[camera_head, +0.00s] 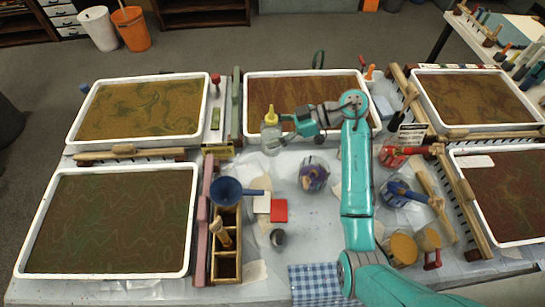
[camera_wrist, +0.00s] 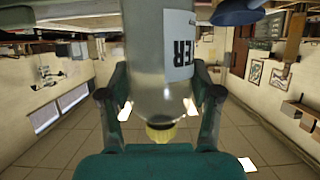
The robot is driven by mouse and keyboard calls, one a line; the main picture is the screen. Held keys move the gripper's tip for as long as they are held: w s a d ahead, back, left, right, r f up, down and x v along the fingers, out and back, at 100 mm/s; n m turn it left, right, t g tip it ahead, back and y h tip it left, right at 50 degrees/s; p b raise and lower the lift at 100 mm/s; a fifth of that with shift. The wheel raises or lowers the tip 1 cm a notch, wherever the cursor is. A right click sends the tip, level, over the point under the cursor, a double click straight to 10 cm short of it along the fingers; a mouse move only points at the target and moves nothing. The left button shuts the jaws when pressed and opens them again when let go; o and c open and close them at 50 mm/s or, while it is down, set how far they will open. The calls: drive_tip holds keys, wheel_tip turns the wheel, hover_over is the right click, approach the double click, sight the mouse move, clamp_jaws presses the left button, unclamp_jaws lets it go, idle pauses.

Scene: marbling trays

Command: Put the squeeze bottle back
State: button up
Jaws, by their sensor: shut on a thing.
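The squeeze bottle (camera_head: 271,142) is clear with a yellow nozzle cap and appears upright at the front left corner of the middle back tray. My gripper (camera_head: 280,125) reaches it from the right and is shut on its upper part. In the wrist view, the gripper (camera_wrist: 162,95) has a finger on each side of the clear bottle (camera_wrist: 145,60). A white label ending in "TER" and the yellow cap show there. The bottle's base is out of that view, and I cannot tell whether it touches the table.
A wooden caddy (camera_head: 213,262) with compartments and a blue funnel (camera_head: 228,190) stand front left of the bottle. A patterned jar (camera_head: 314,175) stands to its right. The middle back tray (camera_head: 250,100) is behind. The left back tray (camera_head: 205,100) is nearby. Table around the dark cup (camera_head: 278,238) is partly clear.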

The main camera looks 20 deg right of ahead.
sight(275, 149)
drive_tip(key=shift+f, duration=4.25)
drive_tip(key=shift+f, duration=0.15)
drive_tip(key=o, duration=0.7)
drive_tip(key=shift+o, duration=0.2)
drive_tip(key=shift+s+d+r, duration=0.1)
drive_tip(key=shift+d+r, duration=0.2)
drive_tip(key=v, duration=0.6)
drive_tip(key=shift+d, duration=0.3)
drive_tip(key=shift+s+r, duration=0.15)
